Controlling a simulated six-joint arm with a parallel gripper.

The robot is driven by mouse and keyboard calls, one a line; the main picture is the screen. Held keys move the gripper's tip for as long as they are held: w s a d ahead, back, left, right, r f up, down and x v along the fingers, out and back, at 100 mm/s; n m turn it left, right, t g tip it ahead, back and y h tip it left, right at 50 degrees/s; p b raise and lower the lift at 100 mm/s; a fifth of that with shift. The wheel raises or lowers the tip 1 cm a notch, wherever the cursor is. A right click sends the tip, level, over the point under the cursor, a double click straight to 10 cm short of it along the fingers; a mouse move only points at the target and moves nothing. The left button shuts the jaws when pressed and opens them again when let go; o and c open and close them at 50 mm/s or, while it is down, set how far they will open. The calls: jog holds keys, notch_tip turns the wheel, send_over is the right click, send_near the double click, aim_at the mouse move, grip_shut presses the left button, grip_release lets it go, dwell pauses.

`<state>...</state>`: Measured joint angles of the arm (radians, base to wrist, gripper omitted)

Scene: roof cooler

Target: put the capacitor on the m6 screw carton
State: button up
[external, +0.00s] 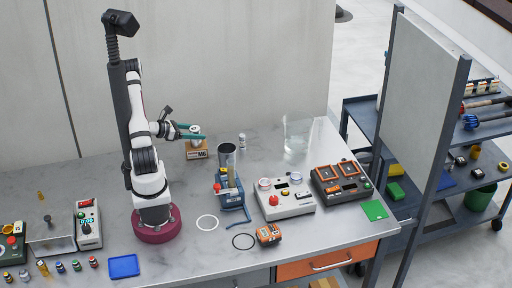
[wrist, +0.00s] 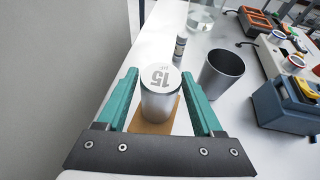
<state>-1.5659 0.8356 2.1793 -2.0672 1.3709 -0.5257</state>
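The capacitor (wrist: 160,98), a silver cylinder marked 15 on top, stands upright between my gripper's fingers in the wrist view. It also shows in the external view (external: 194,130). The M6 screw carton (external: 197,151) is a small brown box on the bench, right of my arm. The capacitor appears to stand on its top; their contact is largely hidden. A strip of the carton shows below the capacitor in the wrist view (wrist: 140,127). My gripper (wrist: 160,74) has green fingers, one on each side of the capacitor, with gaps beside it. It looks open.
A grey metal cup (external: 227,158) and a blue vise (external: 229,190) stand right of the carton. A small bottle (external: 242,141) and a clear beaker (external: 296,135) stand farther right. The wall rises behind the carton.

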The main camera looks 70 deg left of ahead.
jog(key=shift+o, duration=0.8)
jog(key=shift+s+r, duration=0.15)
jog(key=shift+r, duration=0.1)
jog(key=v, duration=1.1)
jog(key=shift+s, duration=0.35)
jog(key=shift+d, duration=0.1)
